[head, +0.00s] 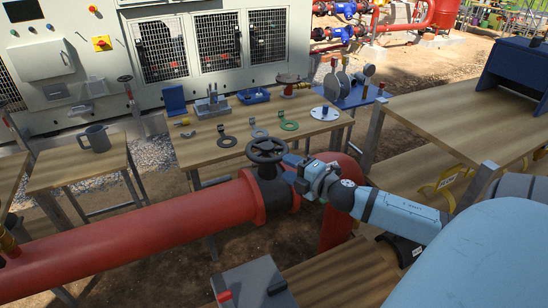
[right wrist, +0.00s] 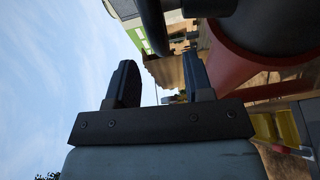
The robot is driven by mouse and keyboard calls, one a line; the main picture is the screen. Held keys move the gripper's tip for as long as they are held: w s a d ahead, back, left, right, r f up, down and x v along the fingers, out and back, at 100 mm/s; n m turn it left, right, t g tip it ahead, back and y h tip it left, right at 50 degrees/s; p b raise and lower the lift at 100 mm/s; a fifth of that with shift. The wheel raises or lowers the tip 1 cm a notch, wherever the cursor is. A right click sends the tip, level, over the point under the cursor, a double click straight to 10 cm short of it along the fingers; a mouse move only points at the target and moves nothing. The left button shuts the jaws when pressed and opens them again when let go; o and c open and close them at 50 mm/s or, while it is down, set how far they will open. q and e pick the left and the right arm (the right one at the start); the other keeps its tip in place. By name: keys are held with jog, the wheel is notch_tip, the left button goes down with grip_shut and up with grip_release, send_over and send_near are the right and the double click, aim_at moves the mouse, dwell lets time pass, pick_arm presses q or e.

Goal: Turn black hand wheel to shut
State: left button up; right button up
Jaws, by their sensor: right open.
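The black hand wheel (head: 267,150) sits on top of a dark valve body (head: 275,188) set in a thick red pipe (head: 150,232). My right gripper (head: 288,166) is just right of the wheel, beside the valve, with its arm coming in from the right. In the right wrist view my right gripper (right wrist: 162,85) has its two dark fingers apart with nothing between them. Part of a dark curved rim, seemingly the wheel (right wrist: 155,25), shows beyond the fingertips there. I cannot tell whether the gripper touches the wheel. My left gripper is not in view.
A wooden table (head: 200,150) behind the pipe holds rings, flanges and a blue tray (head: 253,96). A side table at the left holds a grey mug (head: 95,138). A grey box (head: 255,286) stands in front of the pipe. Another wooden table (head: 440,120) is at the right.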

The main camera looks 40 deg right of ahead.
aim_at(277, 162)
jog(key=shift+w+a+f+p, duration=0.15)
jog(key=shift+w+p, duration=0.2)
jog(key=shift+w, duration=1.1)
jog(key=shift+w+a+r+p, duration=0.1)
jog(key=shift+w+p, duration=0.2)
jog(key=shift+w, duration=1.15)
grip_shut()
